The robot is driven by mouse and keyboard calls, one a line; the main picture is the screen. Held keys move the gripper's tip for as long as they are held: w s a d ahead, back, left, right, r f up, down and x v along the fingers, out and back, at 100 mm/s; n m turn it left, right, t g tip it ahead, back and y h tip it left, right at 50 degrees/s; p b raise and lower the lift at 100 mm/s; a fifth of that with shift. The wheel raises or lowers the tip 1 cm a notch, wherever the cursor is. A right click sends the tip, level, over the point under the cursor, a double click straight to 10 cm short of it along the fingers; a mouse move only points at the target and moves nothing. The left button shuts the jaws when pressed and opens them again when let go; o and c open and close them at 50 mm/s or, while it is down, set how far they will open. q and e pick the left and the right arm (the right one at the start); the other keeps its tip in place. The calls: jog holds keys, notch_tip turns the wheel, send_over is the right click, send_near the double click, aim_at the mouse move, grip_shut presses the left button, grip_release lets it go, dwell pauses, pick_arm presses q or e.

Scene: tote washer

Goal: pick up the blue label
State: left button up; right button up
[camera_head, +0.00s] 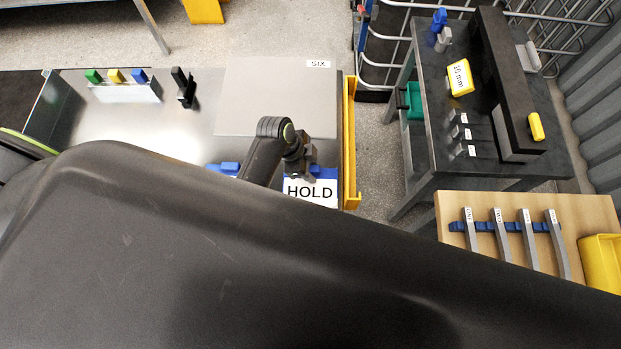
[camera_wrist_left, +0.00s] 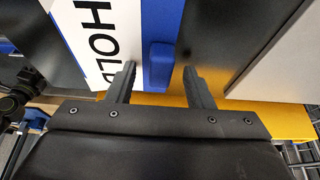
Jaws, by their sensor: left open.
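A blue label (camera_head: 325,173) with a white HOLD face lies on the metal bench, near its right edge. In the left wrist view the blue label (camera_wrist_left: 150,15) shows a raised blue tab (camera_wrist_left: 160,65). My left gripper (camera_head: 303,155) is above this label in the head view. In the left wrist view my left gripper (camera_wrist_left: 159,72) is open, its fingers on either side of the tab, with gaps visible. I cannot tell their height over it. Another blue piece (camera_head: 222,167) shows left of my wrist, partly hidden. My right gripper is not in view.
A grey panel marked SIX (camera_head: 270,95) lies behind the label. A yellow rail (camera_head: 350,140) edges the bench on the right. Green, yellow and blue pieces sit in a rack (camera_head: 124,92) at the back left. A dark table (camera_head: 440,130) stands farther right.

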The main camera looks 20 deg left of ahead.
pick_arm(q)
grip_shut()
dwell(0.3)
jog(key=shift+r, duration=0.1)
